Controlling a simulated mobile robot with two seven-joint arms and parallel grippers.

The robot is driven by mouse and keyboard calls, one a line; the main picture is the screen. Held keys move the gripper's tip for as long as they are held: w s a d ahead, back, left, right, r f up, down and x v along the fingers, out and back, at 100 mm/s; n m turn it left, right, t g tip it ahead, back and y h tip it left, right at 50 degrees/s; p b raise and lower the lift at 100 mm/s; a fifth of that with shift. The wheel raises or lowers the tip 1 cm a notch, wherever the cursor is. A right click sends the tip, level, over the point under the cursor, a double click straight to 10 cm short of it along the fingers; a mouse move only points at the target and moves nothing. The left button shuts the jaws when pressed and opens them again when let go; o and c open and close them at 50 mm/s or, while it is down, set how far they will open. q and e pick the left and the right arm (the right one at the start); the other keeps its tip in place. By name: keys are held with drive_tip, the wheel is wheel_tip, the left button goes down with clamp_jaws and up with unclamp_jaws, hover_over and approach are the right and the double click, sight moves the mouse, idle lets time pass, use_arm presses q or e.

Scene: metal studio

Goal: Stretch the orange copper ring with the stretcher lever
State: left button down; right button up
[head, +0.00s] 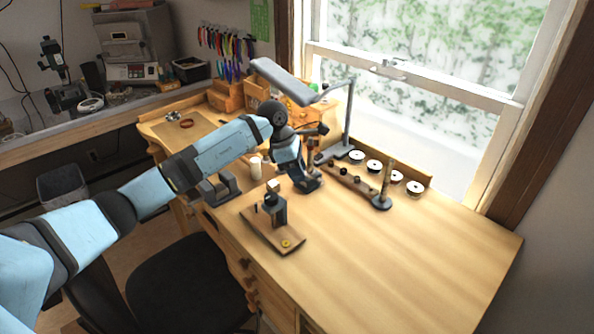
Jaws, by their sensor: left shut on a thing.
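My left arm reaches in from the left, and its gripper (308,183) points down at the bench, behind a small tool on a wooden board. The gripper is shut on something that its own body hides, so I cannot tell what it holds. The small tool (273,208) is dark, with a pale top. A small yellow-orange ring (286,243) lies at the near end of the board (262,232). I cannot tell whether this is the copper ring. I cannot make out the stretcher lever for certain. My right gripper is out of view.
A dark-based upright post (383,188) stands right of the gripper. Several white reels (415,188) line the back edge by the window. A desk lamp (283,82) overhangs the bench. A white cup (255,168) stands left. The bench's right side (430,255) is clear.

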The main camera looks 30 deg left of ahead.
use_arm(q)
drive_tip(key=shift+w+d+r+g, duration=0.15)
drive_tip(key=shift+w+r+g, duration=0.15)
drive_tip(key=shift+r, duration=0.1)
drive_tip(key=shift+w+r, duration=0.1)
drive_tip(key=shift+w, duration=0.15)
drive_tip(key=shift+w+d+r, duration=0.15)
drive_tip(key=shift+w+d, duration=0.05)
drive_tip(key=shift+w, duration=0.05)
drive_tip(key=shift+w+d+r+b, duration=0.1)
drive_tip(key=shift+r+b, duration=0.2)
drive_tip(key=shift+b, duration=0.05)
drive_tip(key=c, duration=1)
unclamp_jaws()
drive_tip(key=shift+w+f, duration=0.1)
drive_tip(key=shift+o, duration=0.5)
drive_tip(key=shift+w, duration=0.1)
drive_tip(key=shift+a+r, duration=0.2)
drive_tip(key=shift+r, duration=0.25)
drive_tip(key=w+b+v, duration=0.1)
drive_tip(key=v, duration=1.1)
drive_tip(key=shift+s+r+b, duration=0.35)
drive_tip(key=shift+r+b, duration=0.05)
drive_tip(key=shift+r, duration=0.05)
